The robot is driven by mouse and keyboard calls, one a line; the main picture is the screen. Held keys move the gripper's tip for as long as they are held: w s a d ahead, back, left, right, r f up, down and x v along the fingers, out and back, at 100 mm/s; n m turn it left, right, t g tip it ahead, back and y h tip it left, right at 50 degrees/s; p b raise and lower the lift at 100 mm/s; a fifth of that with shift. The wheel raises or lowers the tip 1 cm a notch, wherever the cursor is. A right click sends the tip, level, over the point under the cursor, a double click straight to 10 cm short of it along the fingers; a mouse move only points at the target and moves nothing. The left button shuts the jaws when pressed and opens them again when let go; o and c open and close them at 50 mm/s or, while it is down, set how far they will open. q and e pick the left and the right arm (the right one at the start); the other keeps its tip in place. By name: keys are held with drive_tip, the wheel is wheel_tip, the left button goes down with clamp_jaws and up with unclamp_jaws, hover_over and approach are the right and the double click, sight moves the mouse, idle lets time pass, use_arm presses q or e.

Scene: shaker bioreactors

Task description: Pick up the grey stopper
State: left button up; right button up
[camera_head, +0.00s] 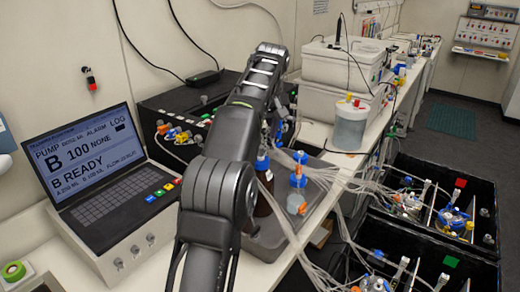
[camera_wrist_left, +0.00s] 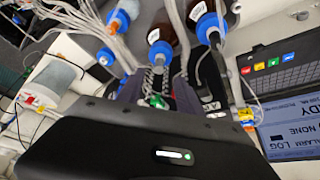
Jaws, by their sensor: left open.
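I cannot make out the grey stopper for certain in either view. A small grey round piece (camera_head: 204,99) shows on the black box left of my arm, too small to name. My left gripper (camera_wrist_left: 158,92) is open, with its dark fingers on either side of a narrow gap near blue-capped bottles. A small green piece (camera_wrist_left: 156,101) and a chain-like strip show in that gap; I cannot tell whether anything touches the fingers. In the head view my left arm hides much of the gripper and the bench behind it. My right gripper is not in view.
Blue-capped bottles (camera_head: 263,172) with many clear tubes stand on a grey tray (camera_head: 267,240). A laptop-like pump console (camera_head: 78,165) is at left. A black box (camera_head: 172,106) with coloured fittings stands behind. Black crates (camera_head: 478,190) sit lower right. Tubes crowd the bench's right edge.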

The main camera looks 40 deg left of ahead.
sight(261, 153)
use_arm(q)
drive_tip(key=x, duration=0.3)
drive_tip(key=shift+r+b, duration=0.1)
drive_tip(key=shift+b, duration=0.2)
drive_tip(key=shift+p+x, duration=0.6)
drive_tip(key=shift+x, duration=2.05)
drive_tip(key=shift+w+r, duration=0.1)
clamp_jaws()
